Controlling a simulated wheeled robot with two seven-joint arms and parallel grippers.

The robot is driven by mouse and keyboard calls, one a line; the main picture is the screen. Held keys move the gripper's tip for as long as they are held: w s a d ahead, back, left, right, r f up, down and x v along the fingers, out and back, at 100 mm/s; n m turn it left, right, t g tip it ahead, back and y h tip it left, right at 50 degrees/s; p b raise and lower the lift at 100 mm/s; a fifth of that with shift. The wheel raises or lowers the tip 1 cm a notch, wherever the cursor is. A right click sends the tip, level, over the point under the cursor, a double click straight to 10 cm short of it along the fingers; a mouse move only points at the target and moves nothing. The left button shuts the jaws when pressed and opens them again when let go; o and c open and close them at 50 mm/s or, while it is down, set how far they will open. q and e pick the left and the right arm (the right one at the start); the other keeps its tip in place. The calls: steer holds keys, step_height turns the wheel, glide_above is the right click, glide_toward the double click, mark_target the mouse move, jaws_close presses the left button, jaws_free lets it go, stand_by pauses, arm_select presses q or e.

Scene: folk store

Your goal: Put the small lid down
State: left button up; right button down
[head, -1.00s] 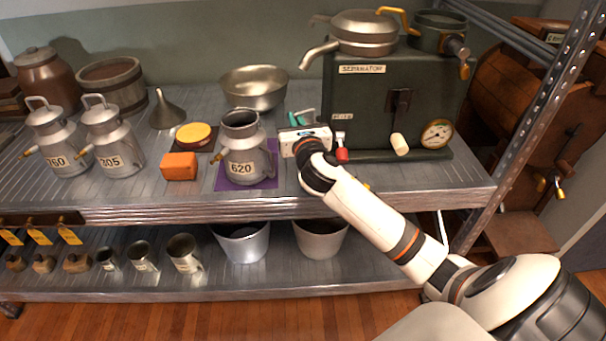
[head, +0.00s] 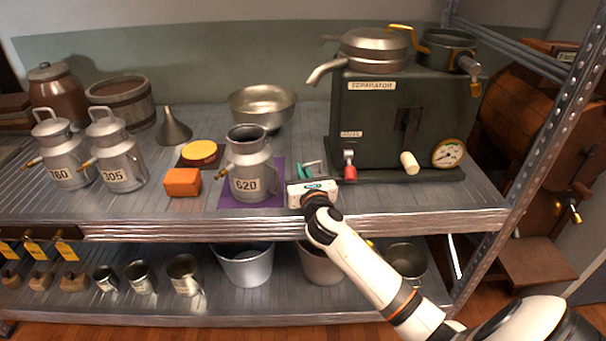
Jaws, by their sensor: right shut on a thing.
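My right gripper (head: 308,174) is shut on the small lid (head: 314,165), whose grey metal loop handle shows just behind the white gripper body. Most of the lid is hidden by the gripper, so I cannot tell whether it touches the shelf. The gripper is low over the upper shelf, right of the milk can marked 620 (head: 249,170). That can stands upright and uncovered on a purple mat (head: 224,196). Two other cans, marked 305 (head: 118,160) and 760 (head: 63,158), stand to the left with lids on. My left gripper is not in view.
The green separator (head: 385,120) stands behind and right of the gripper, with a red-handled tap (head: 349,172) close by. An orange block (head: 182,183), a yellow-topped round thing (head: 200,152) and a metal bowl (head: 262,104) are left and behind. The shelf's front right is bare.

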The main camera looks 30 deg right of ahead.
steer(key=c, duration=2)
jaws_free()
steer(key=o, duration=0.4)
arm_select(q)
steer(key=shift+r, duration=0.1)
arm_select(e)
steer(key=shift+o, duration=0.2)
